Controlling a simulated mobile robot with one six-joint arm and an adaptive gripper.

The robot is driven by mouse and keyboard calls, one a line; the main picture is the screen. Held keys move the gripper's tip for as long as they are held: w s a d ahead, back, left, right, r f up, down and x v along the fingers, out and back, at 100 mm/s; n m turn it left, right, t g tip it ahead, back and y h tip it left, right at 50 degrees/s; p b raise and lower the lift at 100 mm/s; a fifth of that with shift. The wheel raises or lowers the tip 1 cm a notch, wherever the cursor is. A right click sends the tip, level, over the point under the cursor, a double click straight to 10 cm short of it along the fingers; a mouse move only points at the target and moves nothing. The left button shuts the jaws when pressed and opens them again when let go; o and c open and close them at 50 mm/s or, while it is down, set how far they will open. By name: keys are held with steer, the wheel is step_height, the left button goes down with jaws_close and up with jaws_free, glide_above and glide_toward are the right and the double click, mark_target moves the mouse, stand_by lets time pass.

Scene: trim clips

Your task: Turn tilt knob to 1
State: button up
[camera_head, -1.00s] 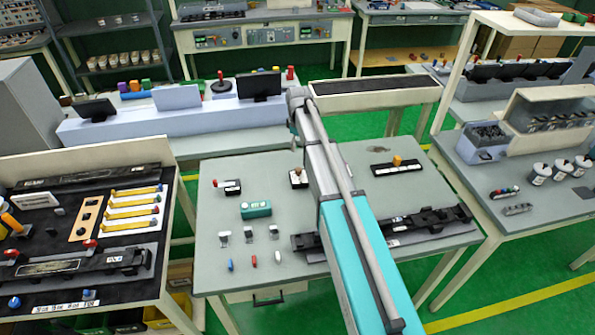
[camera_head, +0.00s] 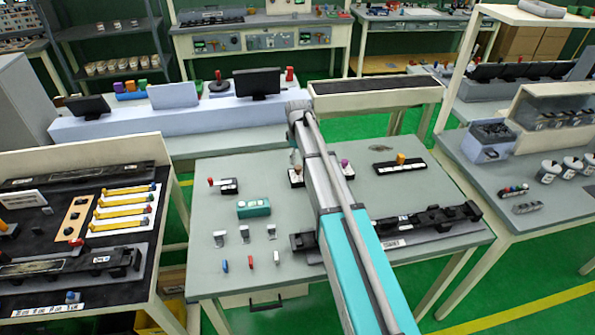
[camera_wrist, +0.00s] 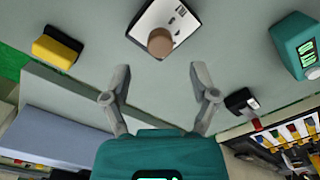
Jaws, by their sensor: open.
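A round brown knob (camera_wrist: 160,42) stands on a white plate (camera_wrist: 178,14) with black marks, too small to read. In the head view, a white-and-black plate (camera_head: 297,178) beside my arm looks like the same one, partly hidden. I cannot read a label that says tilt, nor the knob's setting. My gripper (camera_wrist: 160,69) is open, with its two fingers apart and nothing between them. In the wrist view the knob shows just beyond the fingertips, about centred between them, apart from both. In the head view my arm hides most of the gripper.
A red-lever switch (camera_head: 224,185) and a purple-topped control (camera_head: 345,165) share the grey table. A black rail (camera_head: 420,222) lies at its right.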

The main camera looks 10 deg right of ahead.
mark_target(298, 167)
steer(key=shift+f+b, duration=2.05)
steer(key=shift+f, duration=0.35)
jaws_close()
steer(key=shift+m, duration=0.4)
steer(key=m, duration=0.4)
steer(key=shift+m, duration=2.2)
